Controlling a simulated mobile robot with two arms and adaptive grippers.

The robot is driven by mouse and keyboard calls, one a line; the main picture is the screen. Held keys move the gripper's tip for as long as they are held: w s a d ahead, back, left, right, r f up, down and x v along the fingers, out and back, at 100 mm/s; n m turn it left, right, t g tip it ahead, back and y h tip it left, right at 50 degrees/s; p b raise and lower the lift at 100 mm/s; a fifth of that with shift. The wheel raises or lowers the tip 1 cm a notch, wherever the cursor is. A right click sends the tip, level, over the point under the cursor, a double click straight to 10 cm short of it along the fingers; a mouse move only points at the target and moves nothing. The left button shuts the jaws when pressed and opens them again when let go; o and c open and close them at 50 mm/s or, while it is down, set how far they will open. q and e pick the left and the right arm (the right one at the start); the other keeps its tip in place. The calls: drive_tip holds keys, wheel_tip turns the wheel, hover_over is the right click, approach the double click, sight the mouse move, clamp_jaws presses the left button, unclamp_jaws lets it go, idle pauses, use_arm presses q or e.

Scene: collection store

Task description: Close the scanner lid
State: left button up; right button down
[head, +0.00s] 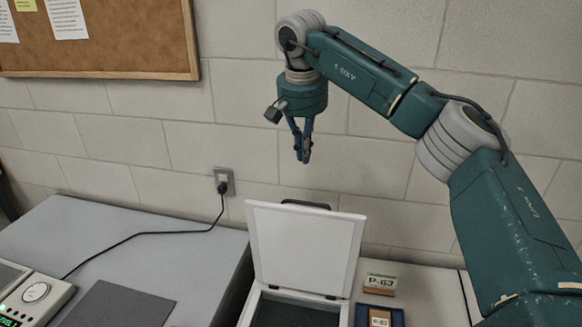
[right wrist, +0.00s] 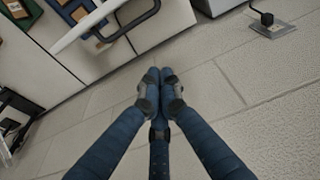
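The scanner lid (head: 305,248) is a white panel standing open, nearly upright, at the back of the scanner. A dark handle (head: 306,204) is on its top edge. The scanner's base (head: 247,310) shows below with its dark bed, cut off by the bottom of the head view. My right gripper (head: 303,158) hangs fingers down above the lid, clear of it. Its fingertips are together with nothing between them, as the right wrist view (right wrist: 160,78) shows. There the lid's edge (right wrist: 84,27) and handle (right wrist: 132,22) are at the top, apart from the fingers. My left gripper is out of view.
A labelled block (head: 380,284) and a blue tray (head: 394,317) stand right of the scanner. A grey table (head: 140,240) at left holds a dark mat (head: 122,306) and a device with a dial (head: 36,294). Its cord reaches a wall socket (head: 224,182). The brick wall is close behind.

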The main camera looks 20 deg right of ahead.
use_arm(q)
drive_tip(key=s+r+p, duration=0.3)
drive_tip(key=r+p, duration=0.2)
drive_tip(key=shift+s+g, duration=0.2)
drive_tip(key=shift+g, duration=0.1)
use_arm(e)
wheel_tip(320, 180, down, 9)
drive_tip(key=s+a, duration=0.1)
drive_tip(key=s, duration=0.1)
